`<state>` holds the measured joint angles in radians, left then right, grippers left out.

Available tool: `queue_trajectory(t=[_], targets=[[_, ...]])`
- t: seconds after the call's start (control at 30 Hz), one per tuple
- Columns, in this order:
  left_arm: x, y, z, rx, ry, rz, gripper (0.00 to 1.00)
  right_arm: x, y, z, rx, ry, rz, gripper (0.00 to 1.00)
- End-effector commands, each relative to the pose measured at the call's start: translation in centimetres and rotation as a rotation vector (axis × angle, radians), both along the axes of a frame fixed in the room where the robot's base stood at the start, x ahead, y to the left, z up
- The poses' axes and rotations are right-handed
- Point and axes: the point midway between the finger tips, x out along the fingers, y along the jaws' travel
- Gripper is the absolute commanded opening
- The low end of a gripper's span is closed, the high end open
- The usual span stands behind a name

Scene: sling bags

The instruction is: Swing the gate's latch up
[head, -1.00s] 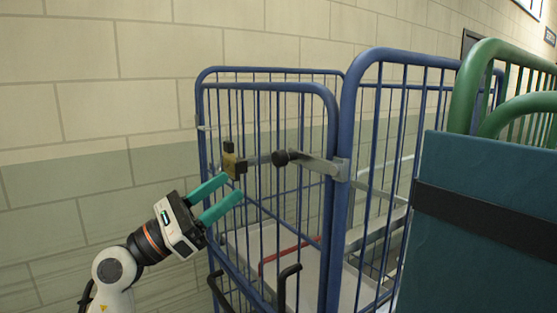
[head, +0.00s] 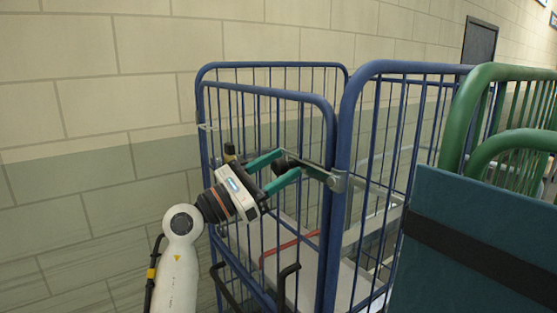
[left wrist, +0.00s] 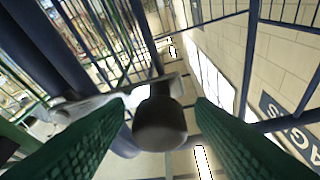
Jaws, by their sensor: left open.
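The latch is a grey metal bar (head: 318,173) on the blue cage gate (head: 325,125), joined to a bracket (head: 339,182) at the right post. Its dark round knob (left wrist: 160,123) lies between my left fingers in the left wrist view, with gaps visible at both sides. My left gripper (head: 291,161) is open, its teal fingers reaching around the knob, which they partly hide in the head view. My right gripper is out of view.
A green tubular frame (head: 463,115) and a dark teal panel with a black band (head: 470,225) stand close on the right. Black handles (head: 284,285) stick up low at the front. The block wall (head: 90,120) is behind; the area left of the cage is free.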

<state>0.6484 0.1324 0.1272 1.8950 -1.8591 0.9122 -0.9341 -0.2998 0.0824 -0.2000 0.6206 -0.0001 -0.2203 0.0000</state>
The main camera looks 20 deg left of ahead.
Motion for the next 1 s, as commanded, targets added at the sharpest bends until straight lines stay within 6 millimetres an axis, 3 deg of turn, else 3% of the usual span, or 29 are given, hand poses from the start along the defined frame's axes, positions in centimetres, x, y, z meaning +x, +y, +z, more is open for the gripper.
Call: queue_trajectory(t=[0.3,0.6,1.0], targets=[[0.17,-0.21,0.06,0.001,-0.001,0.000,0.50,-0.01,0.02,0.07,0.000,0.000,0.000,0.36],[0.16,-0.19,0.06,0.000,0.000,0.000,0.00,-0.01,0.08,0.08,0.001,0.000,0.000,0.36],[0.15,-0.16,0.38,0.038,-0.029,0.002,0.00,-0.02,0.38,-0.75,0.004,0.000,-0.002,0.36]])
